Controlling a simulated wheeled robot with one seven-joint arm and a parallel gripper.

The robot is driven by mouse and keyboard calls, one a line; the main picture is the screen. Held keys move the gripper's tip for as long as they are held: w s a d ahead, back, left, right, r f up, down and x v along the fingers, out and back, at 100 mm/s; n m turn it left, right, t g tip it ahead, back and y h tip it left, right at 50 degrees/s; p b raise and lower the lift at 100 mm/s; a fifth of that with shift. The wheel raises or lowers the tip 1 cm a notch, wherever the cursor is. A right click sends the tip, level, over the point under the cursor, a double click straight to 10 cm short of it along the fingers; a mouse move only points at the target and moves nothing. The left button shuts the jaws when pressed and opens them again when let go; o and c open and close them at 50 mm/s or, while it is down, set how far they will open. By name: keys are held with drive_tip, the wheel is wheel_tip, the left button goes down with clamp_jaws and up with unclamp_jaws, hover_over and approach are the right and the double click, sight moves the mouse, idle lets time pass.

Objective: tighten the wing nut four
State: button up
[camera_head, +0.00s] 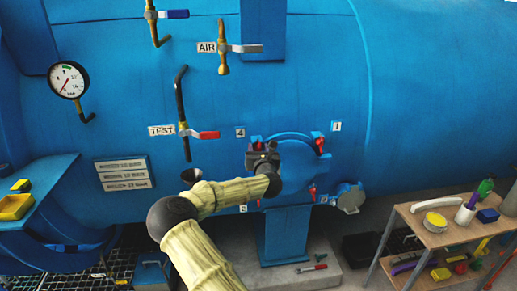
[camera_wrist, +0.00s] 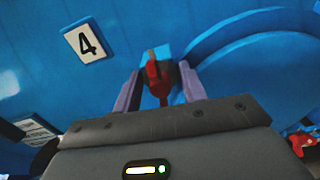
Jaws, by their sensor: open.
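The red wing nut four (camera_wrist: 158,78) sits near the label "4" (camera_wrist: 86,42) in the wrist view, on the rim of the round blue hatch. My gripper (camera_wrist: 160,88) is open, with one finger on each side of the wing nut. I cannot tell whether the fingers touch it. In the head view my gripper (camera_head: 258,143) is at the upper left of the hatch (camera_head: 295,158), just below the label "4" (camera_head: 240,132), and mostly hides this nut.
Other red wing nuts show at the upper right (camera_head: 320,143) and lower right (camera_head: 312,192) of the hatch. A red-handled TEST valve (camera_head: 208,135) is above left of my gripper. A wooden cart (camera_head: 405,212) with tools stands at the right.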

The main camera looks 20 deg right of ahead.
clamp_jaws()
